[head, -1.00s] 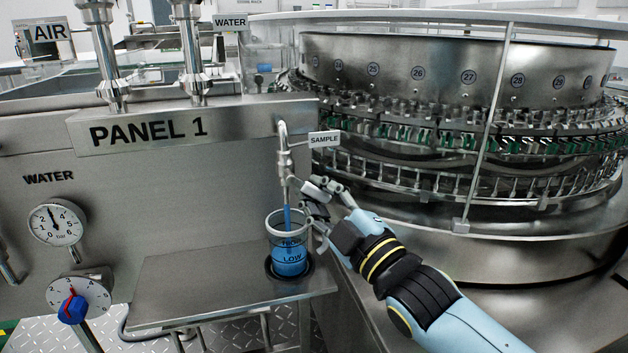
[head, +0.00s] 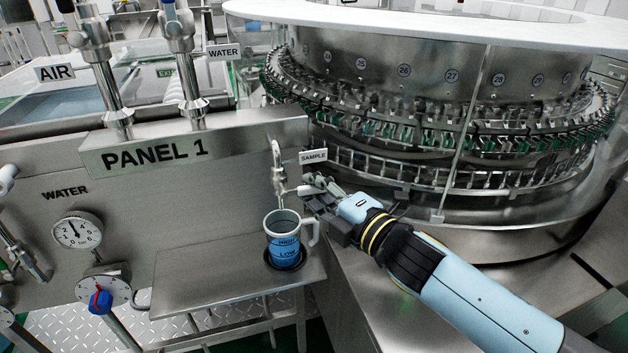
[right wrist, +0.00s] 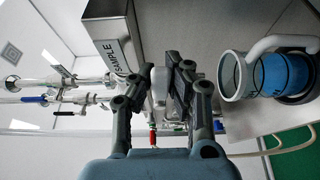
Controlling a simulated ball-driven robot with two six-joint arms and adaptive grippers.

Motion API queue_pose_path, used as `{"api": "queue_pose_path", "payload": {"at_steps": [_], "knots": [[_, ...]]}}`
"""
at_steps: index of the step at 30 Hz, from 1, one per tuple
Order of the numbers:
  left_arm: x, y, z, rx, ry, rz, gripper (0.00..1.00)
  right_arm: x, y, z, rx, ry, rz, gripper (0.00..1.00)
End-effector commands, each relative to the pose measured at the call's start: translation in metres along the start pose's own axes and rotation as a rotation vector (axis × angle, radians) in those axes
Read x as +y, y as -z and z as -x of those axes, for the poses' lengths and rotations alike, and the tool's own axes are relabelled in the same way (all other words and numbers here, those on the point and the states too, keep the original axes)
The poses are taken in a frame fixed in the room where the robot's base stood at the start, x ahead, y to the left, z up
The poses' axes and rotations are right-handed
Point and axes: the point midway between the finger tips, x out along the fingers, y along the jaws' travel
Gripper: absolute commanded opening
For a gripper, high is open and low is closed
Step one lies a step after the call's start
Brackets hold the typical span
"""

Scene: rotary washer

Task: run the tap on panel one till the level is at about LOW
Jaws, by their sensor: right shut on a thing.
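The sample tap (head: 278,165) comes down from panel one (head: 235,140), beside the SAMPLE tag (head: 313,156). A clear jug with a white handle (head: 283,238) stands upright under its spout. Blue water fills the jug's lower part around the LOW mark and up towards HIGH; the exact level is hard to read. No stream shows between spout and jug. My right gripper (head: 318,192) is shut on the tap's lever (head: 305,190), just above and right of the jug. In the right wrist view its fingers (right wrist: 160,88) close beside the jug (right wrist: 265,75). My left gripper is out of view.
The jug stands on a dark round rest on a steel shelf (head: 200,275). A pressure gauge (head: 76,231) and a blue-and-red dial knob (head: 100,301) are at the left. The large rotary washer (head: 430,130) stands behind and right of my right arm.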

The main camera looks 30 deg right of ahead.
Motion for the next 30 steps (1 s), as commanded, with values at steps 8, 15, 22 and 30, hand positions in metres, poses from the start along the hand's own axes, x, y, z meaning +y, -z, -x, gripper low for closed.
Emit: {"api": "queue_pose_path", "payload": {"at_steps": [8, 15, 22, 30], "knots": [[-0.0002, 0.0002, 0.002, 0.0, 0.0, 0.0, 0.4, 0.0084, 0.0007, -0.0031, 0.004, -0.014, 0.005, 0.0], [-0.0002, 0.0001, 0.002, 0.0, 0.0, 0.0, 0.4, 0.0082, 0.0007, -0.003, 0.004, -0.014, 0.004, 0.2], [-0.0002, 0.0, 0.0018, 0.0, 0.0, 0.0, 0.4, 0.0049, 0.0005, -0.0018, 0.002, -0.007, 0.005, 0.4], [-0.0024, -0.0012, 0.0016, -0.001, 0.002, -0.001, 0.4, 0.0024, 0.0004, 0.0051, 0.001, -0.002, 0.005, 0.4]]}}
